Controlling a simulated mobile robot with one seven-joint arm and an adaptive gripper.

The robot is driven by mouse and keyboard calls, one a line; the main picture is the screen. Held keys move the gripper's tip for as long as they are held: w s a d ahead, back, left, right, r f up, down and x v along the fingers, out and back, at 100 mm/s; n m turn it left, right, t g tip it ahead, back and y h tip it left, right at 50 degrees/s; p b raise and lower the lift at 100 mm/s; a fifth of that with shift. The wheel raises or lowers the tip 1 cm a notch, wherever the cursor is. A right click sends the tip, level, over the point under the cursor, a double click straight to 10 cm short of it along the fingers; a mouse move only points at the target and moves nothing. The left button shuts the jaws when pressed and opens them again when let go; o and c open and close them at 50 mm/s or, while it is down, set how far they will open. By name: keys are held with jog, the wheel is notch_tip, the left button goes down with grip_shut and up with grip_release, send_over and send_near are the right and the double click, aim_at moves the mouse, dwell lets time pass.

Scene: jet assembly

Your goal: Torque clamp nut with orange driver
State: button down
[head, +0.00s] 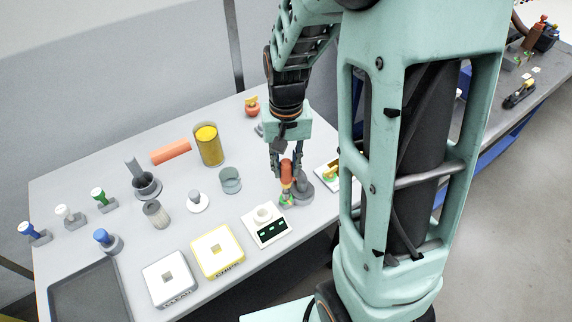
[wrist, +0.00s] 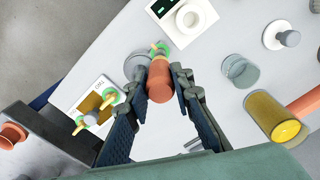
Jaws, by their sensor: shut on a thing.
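My gripper (head: 286,168) points down over the right part of the grey table. Its fingers are shut on the orange driver (wrist: 159,82), which stands roughly upright between them. The driver's lower end is at or just above a small green part (wrist: 161,48), perhaps the clamp nut; contact is not clear. The green part also shows in the head view (head: 286,201). A grey round base (wrist: 137,66) stands right beside the driver.
A white plate (wrist: 75,103) with green rings and a yellow piece lies close by. A glass cup (head: 230,180), a yellow-filled jar (head: 209,146) and a white device with a dark panel (head: 267,231) stand around.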

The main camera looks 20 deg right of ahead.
dwell(0.4)
jog(key=shift+f+b, duration=0.5)
jog(key=shift+f, duration=0.15)
jog(key=shift+r, duration=0.1)
jog(key=m+p, duration=0.1)
jog(key=m, duration=0.2)
jog(key=shift+r, duration=0.1)
jog(key=shift+m, duration=1.4)
jog(key=shift+p, duration=0.3)
